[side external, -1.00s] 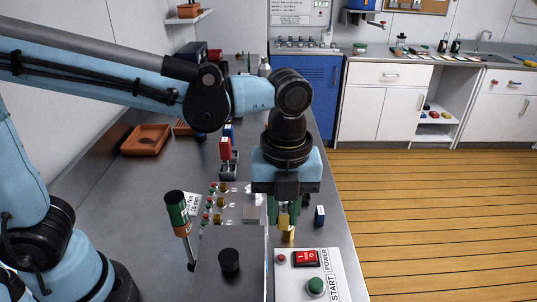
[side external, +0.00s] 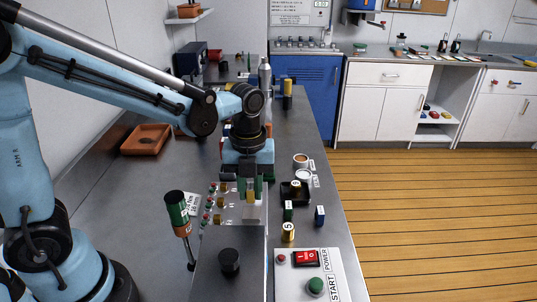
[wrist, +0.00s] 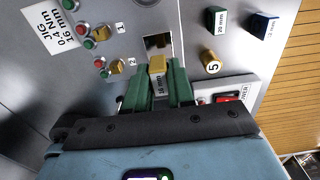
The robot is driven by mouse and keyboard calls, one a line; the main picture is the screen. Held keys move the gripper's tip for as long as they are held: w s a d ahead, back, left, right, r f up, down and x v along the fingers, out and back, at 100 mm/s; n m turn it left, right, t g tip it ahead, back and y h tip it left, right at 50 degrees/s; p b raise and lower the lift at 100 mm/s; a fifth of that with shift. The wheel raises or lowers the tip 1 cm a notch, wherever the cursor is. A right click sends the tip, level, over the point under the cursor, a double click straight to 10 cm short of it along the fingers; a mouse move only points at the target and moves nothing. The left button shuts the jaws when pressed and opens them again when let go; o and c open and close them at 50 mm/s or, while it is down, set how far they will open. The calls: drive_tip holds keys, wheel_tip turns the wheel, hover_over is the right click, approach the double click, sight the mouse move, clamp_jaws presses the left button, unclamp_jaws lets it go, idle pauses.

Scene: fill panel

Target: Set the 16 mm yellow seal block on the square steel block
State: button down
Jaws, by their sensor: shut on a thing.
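The yellow seal block (wrist: 157,66), marked 16 mm, is upright between the green fingers of my gripper (wrist: 159,86), which is shut on it. In the side view my gripper (side external: 250,188) points down over the panel and the yellow block (side external: 250,196) shows between the fingertips. I cannot tell whether the two touch.
A green 20 mm block (side external: 288,211), a blue block (side external: 319,216) and a brass cylinder marked 5 (side external: 288,233) stand to the right. Coloured buttons (side external: 212,200) lie just left. A black tray (side external: 303,186) is behind right.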

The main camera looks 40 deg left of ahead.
sight(252, 213)
drive_tip(key=shift+w+a+f, duration=0.2)
drive_tip(key=shift+a+f, duration=0.05)
drive_tip(key=shift+f, duration=1.95)
drive_tip(key=shift+f, duration=0.15)
drive_tip(key=c, duration=1)
unclamp_jaws()
